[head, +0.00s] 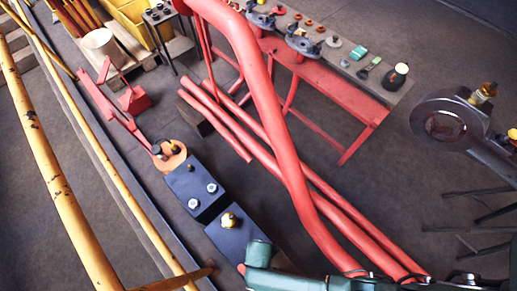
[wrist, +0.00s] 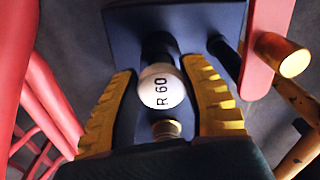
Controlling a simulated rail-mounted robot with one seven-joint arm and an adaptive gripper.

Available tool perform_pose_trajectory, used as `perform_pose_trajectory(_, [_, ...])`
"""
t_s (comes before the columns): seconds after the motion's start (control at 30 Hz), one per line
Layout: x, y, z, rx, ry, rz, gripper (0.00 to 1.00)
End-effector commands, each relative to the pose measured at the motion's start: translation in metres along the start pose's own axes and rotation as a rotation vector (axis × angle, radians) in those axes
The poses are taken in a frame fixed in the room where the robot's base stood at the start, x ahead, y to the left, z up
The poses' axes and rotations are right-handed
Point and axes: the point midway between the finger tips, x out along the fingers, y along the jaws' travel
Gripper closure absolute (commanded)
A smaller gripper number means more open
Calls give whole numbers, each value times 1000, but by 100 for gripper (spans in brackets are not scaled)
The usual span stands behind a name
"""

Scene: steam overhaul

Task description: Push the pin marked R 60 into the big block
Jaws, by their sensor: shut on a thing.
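The pin marked R 60 (wrist: 161,87) shows its round white end, with black lettering, in the middle of the wrist view. The two yellow fingers of my gripper (wrist: 159,68) stand on either side of it, and my gripper is shut on it. Behind the pin is a dark blue block (wrist: 215,20) with a dark round part at the pin's far side. How deep the pin sits is hidden.
A brass-ended cylinder (wrist: 293,62) and a red bar (wrist: 265,35) are close on the right in the wrist view. Long red pipes (head: 290,170) cross the head view beside the blocks. A red-legged workbench (head: 345,90) stands behind. Yellow rails (head: 50,170) run at left.

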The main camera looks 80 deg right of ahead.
Motion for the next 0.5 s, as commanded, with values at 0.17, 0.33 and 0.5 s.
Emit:
perform_pose_trajectory(0.17, [4,0,-1,0,3,-1,49])
perform_pose_trajectory(0.33, [4,0,0,0,1,0,29])
perform_pose_trajectory(0.5, [5,0,1,0,-2,1,29])
